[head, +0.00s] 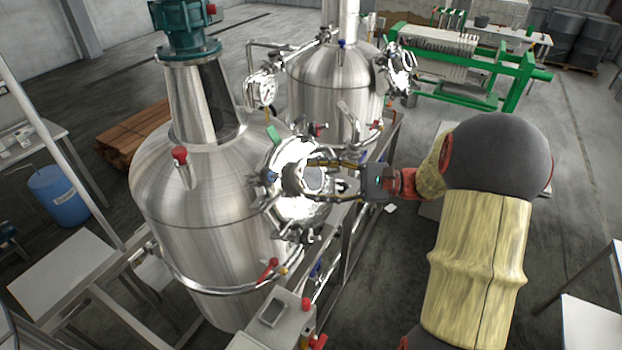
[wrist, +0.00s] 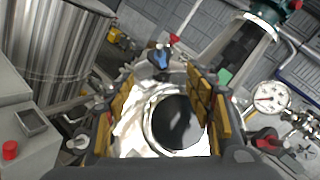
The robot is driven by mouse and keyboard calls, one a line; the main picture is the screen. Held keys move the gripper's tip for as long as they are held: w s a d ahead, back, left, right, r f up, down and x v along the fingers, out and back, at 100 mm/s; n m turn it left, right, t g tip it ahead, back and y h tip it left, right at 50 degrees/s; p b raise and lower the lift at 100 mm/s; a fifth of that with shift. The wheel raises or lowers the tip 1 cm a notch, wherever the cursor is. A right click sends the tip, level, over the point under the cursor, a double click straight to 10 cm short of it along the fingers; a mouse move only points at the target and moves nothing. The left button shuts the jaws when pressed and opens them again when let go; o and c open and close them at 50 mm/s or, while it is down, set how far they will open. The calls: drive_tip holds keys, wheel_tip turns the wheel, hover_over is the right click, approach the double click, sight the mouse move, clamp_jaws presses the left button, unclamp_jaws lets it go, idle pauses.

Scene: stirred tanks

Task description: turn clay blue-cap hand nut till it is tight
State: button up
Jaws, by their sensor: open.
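A hand nut with a blue cap (wrist: 160,58) sits at the rim of the round steel manway cover (wrist: 140,125) in the wrist view, just beyond my fingertips. In the head view a small blue spot, likely the same nut (head: 271,176), shows at the cover's left edge. My gripper (head: 311,177) reaches in from the right in front of the shiny cover on the large tank. Its two yellow-padded fingers (wrist: 156,84) are apart, with nothing between them. The nut looks apart from both fingers. Its thread is too small to see.
The large steel tank (head: 190,210) carries a red-knobbed fitting (head: 181,160) on top. Other clamps (head: 305,235) ring the cover. A pressure gauge (wrist: 268,98) stands right of the fingers. A second tank (head: 325,85) stands behind. A control box (head: 275,318) is below.

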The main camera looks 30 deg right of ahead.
drive_tip(key=m+t+h+b, duration=0.4)
drive_tip(key=m+t+b, duration=0.1)
drive_tip(key=m+b, duration=0.45)
approach(275, 178)
drive_tip(key=x, duration=0.3)
drive_tip(key=shift+n, duration=0.35)
drive_tip(key=x, duration=0.4)
drive_tip(key=p+x, duration=0.1)
drive_tip(key=x, duration=0.2)
drive_tip(key=shift+w+d+f, duration=0.2)
drive_tip(key=shift+d+f, duration=0.1)
drive_tip(key=shift+c, duration=0.8)
